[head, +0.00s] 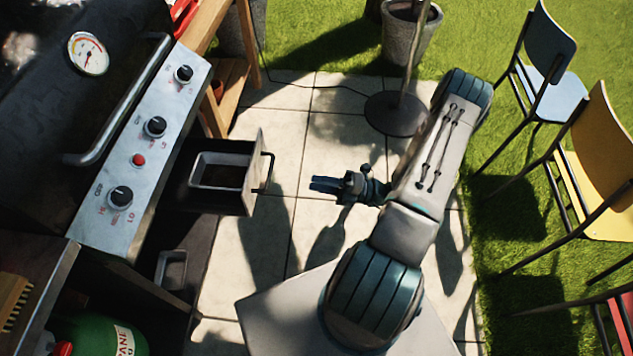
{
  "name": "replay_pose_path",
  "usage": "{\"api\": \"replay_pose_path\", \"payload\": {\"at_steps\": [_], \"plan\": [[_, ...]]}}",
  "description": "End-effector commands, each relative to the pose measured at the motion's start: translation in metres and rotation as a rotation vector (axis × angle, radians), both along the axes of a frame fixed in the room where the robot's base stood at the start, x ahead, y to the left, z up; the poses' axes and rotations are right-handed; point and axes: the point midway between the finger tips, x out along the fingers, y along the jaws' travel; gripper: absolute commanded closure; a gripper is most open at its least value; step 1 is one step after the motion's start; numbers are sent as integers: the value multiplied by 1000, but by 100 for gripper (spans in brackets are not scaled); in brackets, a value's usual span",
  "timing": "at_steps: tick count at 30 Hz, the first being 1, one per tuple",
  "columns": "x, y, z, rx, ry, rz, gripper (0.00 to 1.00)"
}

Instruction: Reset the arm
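My gripper (325,185) is at the end of my bent arm (425,165), above the paved patio and near the middle of the view. It points left toward the open drawer of the grill. Its fingers look dark and lie close together, too small to tell whether they are open or shut. I see no object held in it. A gap of paving shows between the fingertips and the drawer's handle.
A grill (125,190) with knobs stands at the left. Its drawer (225,172) is pulled out and holds a metal tray. A blue chair (550,75) and a yellow chair (600,170) stand on grass at the right. A pole base (395,115) stands behind the arm.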

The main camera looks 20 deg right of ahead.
Motion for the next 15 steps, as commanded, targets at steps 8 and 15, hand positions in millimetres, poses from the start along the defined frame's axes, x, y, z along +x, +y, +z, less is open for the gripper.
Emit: {"api": "replay_pose_path", "payload": {"at_steps": [8,15], "plan": [[0,0,0,0,0,0,74],[1,5,15,-65,-51,52,74]]}}
